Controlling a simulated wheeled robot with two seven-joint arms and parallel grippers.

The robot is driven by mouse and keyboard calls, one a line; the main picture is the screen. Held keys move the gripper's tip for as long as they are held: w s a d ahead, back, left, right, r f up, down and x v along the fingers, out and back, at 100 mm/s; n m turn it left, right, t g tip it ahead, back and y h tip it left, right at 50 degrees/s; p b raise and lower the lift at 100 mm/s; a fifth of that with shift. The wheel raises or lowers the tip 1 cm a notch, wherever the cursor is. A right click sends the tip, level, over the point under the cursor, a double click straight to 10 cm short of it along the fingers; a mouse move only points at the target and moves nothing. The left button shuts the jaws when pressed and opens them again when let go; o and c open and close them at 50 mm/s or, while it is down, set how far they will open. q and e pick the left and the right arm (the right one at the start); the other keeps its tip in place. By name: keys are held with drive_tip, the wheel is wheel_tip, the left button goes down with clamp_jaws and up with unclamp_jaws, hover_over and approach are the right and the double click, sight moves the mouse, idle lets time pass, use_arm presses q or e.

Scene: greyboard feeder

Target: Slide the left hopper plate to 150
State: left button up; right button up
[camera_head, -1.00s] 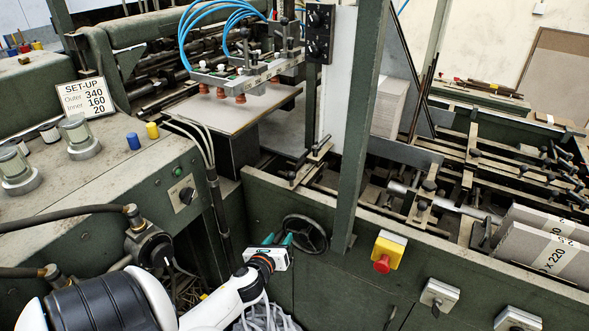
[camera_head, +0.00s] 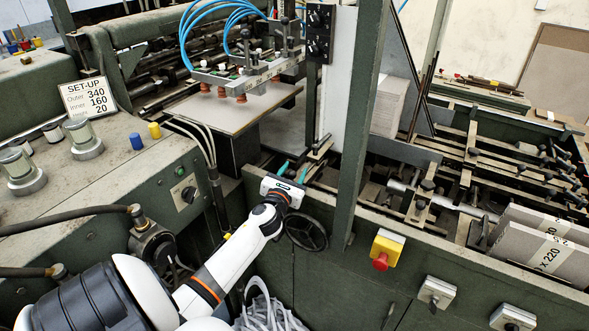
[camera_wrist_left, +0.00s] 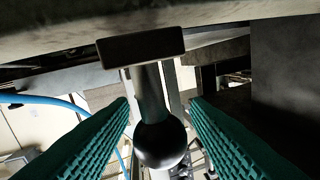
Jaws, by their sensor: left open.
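My left gripper (camera_head: 292,172) is at the near edge of the green machine frame, just above the black handwheel (camera_head: 306,233). Its teal fingers are open and point away toward the clamp bars (camera_head: 317,152) at the foot of the upright panel (camera_head: 341,75). In the left wrist view a dark ball knob (camera_wrist_left: 160,145) on a stem with a flat crosspiece (camera_wrist_left: 141,46) stands between the two spread fingers, with gaps on both sides. I cannot tell which part is the left hopper plate, and no 150 scale mark is readable. My right gripper is out of view.
A green post (camera_head: 362,130) rises close to the right of my left gripper. A set-up card (camera_head: 87,98) reads Outer 340, Inner 160 and 20. A yellow box with a red button (camera_head: 387,250) is on the front panel. Rods and clamps crowd the machine bed at right.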

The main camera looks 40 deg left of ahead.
use_arm(q)
drive_tip(key=shift+w+a, duration=0.25)
drive_tip(key=shift+w, duration=0.25)
